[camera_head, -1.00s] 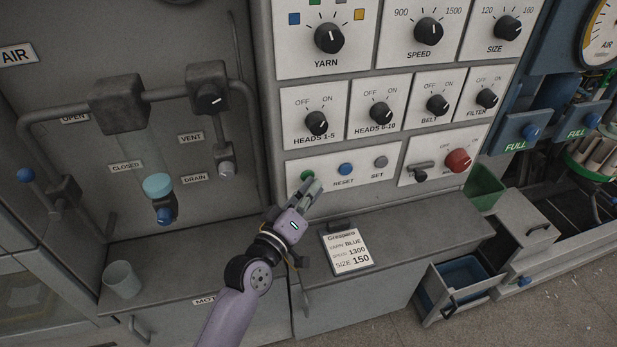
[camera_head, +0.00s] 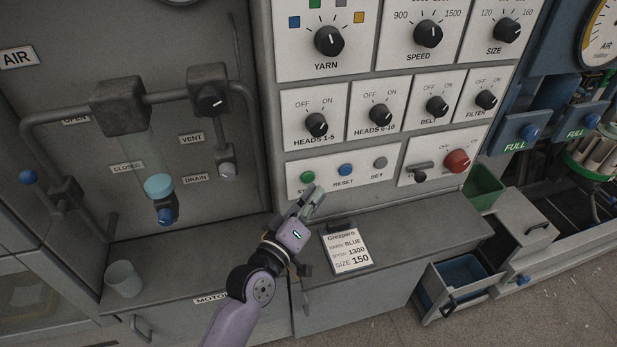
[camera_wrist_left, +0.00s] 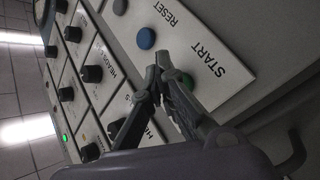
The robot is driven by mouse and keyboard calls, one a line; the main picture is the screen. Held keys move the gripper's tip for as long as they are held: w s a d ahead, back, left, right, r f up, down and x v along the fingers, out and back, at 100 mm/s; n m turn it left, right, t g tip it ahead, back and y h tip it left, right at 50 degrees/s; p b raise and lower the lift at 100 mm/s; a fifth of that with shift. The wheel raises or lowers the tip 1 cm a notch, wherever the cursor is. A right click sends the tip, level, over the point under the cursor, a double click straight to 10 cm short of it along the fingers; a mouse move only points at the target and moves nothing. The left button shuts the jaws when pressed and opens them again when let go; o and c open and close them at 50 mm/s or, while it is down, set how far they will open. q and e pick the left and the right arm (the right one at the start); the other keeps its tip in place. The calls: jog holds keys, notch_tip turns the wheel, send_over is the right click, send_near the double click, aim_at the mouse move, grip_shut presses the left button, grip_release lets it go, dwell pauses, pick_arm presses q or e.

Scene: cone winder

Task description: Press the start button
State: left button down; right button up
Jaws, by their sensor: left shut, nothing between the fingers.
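The green start button (camera_head: 307,177) is on the white lower panel, left of the blue reset button (camera_head: 345,170) and the grey set button (camera_head: 380,163). My left gripper (camera_head: 313,192) is shut and empty, its fingertips just below the start button in the head view, with a little of the panel showing between. In the left wrist view the start button (camera_wrist_left: 186,79) is partly hidden behind the fingers (camera_wrist_left: 160,75), beside the START label. Whether the fingertips touch the panel cannot be told. My right gripper is not in view.
A grey ledge (camera_head: 400,225) below the panel holds a card (camera_head: 346,248) reading yarn blue, speed 1300, size 150. A red knob (camera_head: 457,161) and a small lever (camera_head: 420,172) are to the right. A cup (camera_head: 123,279) stands at left.

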pick_arm(q)
jog(key=s, duration=0.1)
jog(key=s+d+p, duration=0.1)
jog(key=s, duration=0.2)
jog(key=shift+s+d+p, duration=0.25)
jog(key=shift+s+p, duration=0.05)
jog(key=shift+p, duration=0.05)
dwell(0.6)
